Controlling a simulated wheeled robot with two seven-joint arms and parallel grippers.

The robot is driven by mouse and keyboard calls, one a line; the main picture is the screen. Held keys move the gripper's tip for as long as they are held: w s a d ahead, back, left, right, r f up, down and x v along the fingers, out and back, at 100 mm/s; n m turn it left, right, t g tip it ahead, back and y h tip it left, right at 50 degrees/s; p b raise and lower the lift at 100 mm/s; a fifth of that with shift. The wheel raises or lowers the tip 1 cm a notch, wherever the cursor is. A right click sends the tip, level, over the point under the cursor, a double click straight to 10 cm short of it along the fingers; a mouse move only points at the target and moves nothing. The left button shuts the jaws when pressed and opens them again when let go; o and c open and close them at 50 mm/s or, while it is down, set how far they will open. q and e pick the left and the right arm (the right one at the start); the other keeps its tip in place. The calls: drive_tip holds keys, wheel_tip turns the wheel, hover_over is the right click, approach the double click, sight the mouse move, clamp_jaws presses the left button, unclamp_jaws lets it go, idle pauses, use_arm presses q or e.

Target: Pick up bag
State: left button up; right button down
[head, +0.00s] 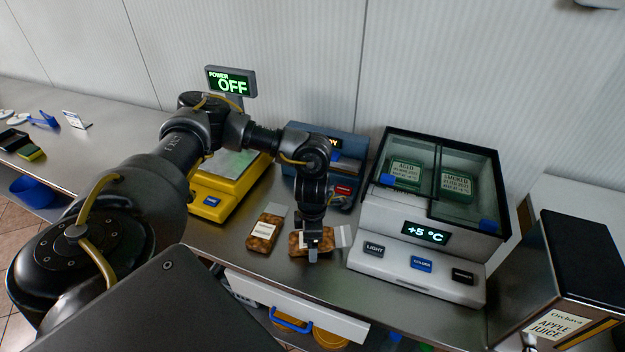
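Two small bags with brown contents lie on the steel counter. The left bag (261,236) has a pale label and a clear top end. The right bag (296,245) lies crosswise, with its pale end (343,237) to the right. My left gripper (313,256) points down at the middle of the right bag and covers part of it. The fingers are small and dark, and I cannot tell whether they are shut on the bag or only over it. My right gripper is not in view.
A yellow scale (222,189) stands behind on the left, below a display reading OFF. A blue machine (345,147) is behind the gripper. A white cooler (415,262) stands close on the right, with an apple juice box (560,275) beyond. An open drawer (290,305) is below the counter's front edge.

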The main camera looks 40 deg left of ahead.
use_arm(q)
drive_tip(key=shift+f, duration=0.4)
drive_tip(key=shift+c, duration=0.2)
drive_tip(key=c, duration=1.2)
drive_tip(key=shift+r, duration=0.15)
